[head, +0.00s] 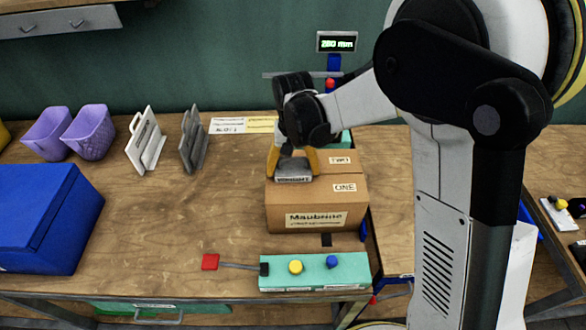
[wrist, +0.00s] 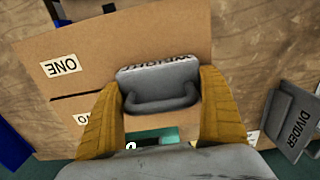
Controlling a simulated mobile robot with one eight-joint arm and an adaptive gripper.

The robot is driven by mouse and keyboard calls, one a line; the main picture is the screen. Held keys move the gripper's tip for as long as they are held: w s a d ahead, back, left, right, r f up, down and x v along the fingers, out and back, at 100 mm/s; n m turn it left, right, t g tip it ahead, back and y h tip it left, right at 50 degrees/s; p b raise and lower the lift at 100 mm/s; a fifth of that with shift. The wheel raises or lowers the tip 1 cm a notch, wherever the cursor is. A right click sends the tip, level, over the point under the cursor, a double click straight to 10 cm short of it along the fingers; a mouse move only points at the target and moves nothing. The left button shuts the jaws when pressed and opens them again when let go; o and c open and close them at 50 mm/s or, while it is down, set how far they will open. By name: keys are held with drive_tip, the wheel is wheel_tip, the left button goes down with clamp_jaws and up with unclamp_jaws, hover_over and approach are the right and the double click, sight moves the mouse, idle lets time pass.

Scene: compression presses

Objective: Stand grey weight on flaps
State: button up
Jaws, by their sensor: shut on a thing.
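The grey weight (head: 294,171) is a small block marked WEIGHT, with a handle on top. In the wrist view the weight (wrist: 158,78) lies between the two yellow fingers of my gripper (wrist: 160,105), which is shut on it. My gripper (head: 292,162) is over the top of a brown cardboard box (head: 290,205). The box has flaps labelled ONE (head: 345,187) and TWO (head: 340,160). The weight is at the left part of the box top, near the seam between the flaps. I cannot tell whether it touches the flaps.
A teal control panel (head: 345,270) with a yellow and a blue button and a red-ended lever (head: 210,261) is in front of the box. A blue bin (head: 40,220), purple baskets (head: 90,132), and white and grey dividers stand left. Bare tabletop lies left of the box.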

drive_tip(key=o, duration=1.2)
drive_tip(key=shift+r, duration=0.1)
wheel_tip(320, 180, up, 12)
drive_tip(key=shift+f, duration=0.1)
